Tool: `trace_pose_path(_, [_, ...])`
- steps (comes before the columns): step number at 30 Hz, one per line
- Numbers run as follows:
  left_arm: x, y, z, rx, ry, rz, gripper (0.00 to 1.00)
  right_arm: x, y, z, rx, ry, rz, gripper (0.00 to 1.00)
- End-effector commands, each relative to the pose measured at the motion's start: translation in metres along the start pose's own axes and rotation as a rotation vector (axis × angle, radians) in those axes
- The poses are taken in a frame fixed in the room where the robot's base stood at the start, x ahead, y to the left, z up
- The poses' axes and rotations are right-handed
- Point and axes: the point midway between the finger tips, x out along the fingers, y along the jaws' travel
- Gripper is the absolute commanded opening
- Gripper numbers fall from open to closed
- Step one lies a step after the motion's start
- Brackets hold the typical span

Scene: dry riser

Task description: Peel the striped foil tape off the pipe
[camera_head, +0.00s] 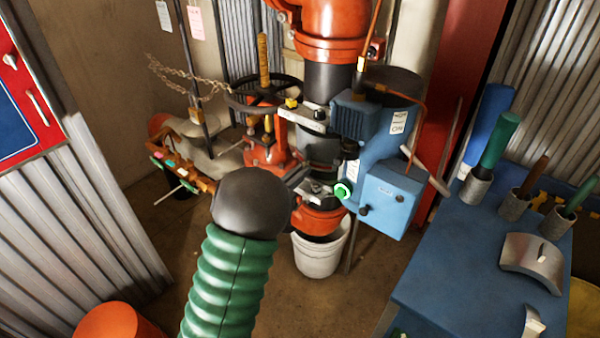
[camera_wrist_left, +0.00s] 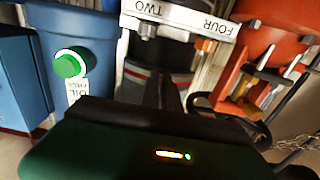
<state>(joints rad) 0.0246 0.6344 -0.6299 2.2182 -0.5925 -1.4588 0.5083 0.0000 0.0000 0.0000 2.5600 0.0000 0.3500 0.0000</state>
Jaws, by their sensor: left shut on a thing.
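The dark pipe (camera_head: 325,150) stands upright at the centre, between orange flanges and beside the blue motor housing. In the left wrist view, the pipe (camera_wrist_left: 180,55) carries grey and red bands, which look like the striped foil tape (camera_wrist_left: 135,74). My left gripper (camera_head: 298,180) reaches in from the left to the pipe, partly hidden behind my dark wrist. In the left wrist view, its dark fingers (camera_wrist_left: 162,92) are shut at the banded part. The thing between the fingertips is dark and hard to make out. My right gripper is not in view.
A blue box (camera_head: 390,200) and a green button (camera_head: 343,190) sit close right of the pipe. A labelled pale bracket (camera_wrist_left: 180,25) crosses it. A handwheel (camera_head: 262,95) stands left, a white bucket (camera_head: 320,252) below. A blue bench (camera_head: 470,260) fills the lower right.

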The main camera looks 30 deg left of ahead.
Motion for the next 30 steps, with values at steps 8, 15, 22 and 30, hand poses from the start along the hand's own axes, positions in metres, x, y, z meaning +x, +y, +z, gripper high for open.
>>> trace_pose_path(8, [-0.006, -0.001, 0.000, 0.001, 0.000, -0.002, 0.00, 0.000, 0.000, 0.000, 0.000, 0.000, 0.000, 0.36])
trace_pose_path(15, [-0.012, -0.001, 0.000, 0.001, 0.000, -0.003, 0.00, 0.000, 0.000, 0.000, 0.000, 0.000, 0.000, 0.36])
trace_pose_path(22, [-0.031, -0.002, 0.000, 0.000, -0.001, -0.003, 0.00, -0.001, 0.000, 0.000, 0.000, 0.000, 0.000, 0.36])
trace_pose_path(30, [-0.057, -0.002, 0.000, 0.001, -0.001, -0.003, 0.00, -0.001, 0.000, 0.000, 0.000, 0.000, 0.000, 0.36])
